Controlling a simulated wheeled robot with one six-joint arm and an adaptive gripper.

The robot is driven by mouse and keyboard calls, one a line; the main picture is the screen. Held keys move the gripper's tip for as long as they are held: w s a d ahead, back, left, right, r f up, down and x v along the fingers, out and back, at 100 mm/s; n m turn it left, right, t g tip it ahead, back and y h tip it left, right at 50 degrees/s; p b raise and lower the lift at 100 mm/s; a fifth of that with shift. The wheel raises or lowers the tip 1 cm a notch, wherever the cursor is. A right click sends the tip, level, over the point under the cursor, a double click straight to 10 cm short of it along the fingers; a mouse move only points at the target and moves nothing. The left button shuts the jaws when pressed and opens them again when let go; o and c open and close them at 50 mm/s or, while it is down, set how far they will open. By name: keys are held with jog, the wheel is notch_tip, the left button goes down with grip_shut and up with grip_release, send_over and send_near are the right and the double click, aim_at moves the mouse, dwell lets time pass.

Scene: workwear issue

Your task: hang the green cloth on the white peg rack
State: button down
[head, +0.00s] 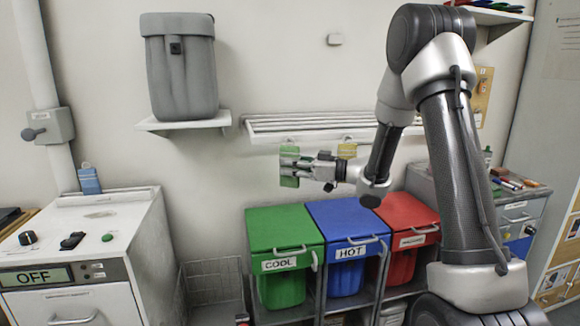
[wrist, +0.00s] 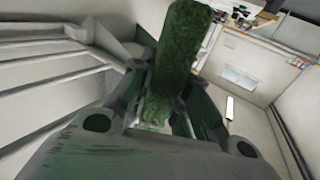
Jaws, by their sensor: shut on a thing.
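In the head view the green cloth (head: 289,166) hangs in my gripper (head: 297,165), just in front of and below the left part of the white peg rack (head: 320,127). In the wrist view the green cloth (wrist: 178,60) stands up between the fingers of my gripper (wrist: 160,100), which is shut on it. The rack's white bars (wrist: 55,65) show at the left of the wrist view. A yellow cloth (head: 347,150) hangs at the rack, right of my gripper. I cannot tell whether the green cloth touches a peg.
Green (head: 284,235), blue (head: 347,225) and red (head: 405,220) lidded bins stand below. A grey container (head: 181,75) sits on a small white shelf (head: 184,123) left of the rack. A white machine reading OFF (head: 75,255) stands at left, a grey drawer cabinet (head: 518,208) at right.

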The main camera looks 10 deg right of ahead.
jog(key=c, duration=1.3)
grip_release()
jog(key=shift+d, duration=0.1)
